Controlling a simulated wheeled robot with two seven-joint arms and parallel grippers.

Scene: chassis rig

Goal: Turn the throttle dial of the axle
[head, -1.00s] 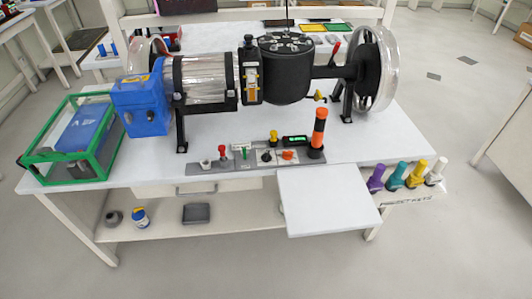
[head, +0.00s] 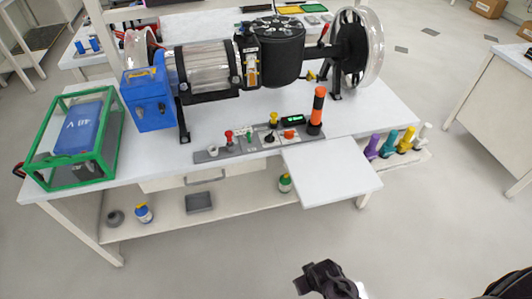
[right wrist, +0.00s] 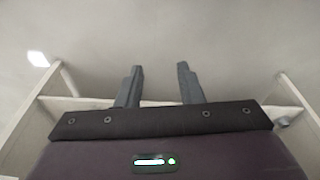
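The axle rig stands along the back of the table, with a blue motor box (head: 150,100), a clear-cased cylinder (head: 205,68), a black drum (head: 277,52) and a clear-rimmed wheel (head: 360,48). A grey control strip (head: 232,149) lies in front of it. It carries a red knob (head: 229,136), a yellow knob (head: 273,118), a black dial-like knob (head: 269,138) and an orange knob (head: 289,134). I cannot tell which is the throttle dial. My right gripper (head: 312,277) is low in front of the table, away from the strip; its fingers (right wrist: 158,85) are apart and empty. My left gripper is not visible.
A green-framed case (head: 42,150) with a blue box stands at the left. An orange-black post (head: 317,108) rises at the strip's right end. A white board (head: 335,175) juts past the table's front edge. Coloured bottles (head: 388,143) stand at the right.

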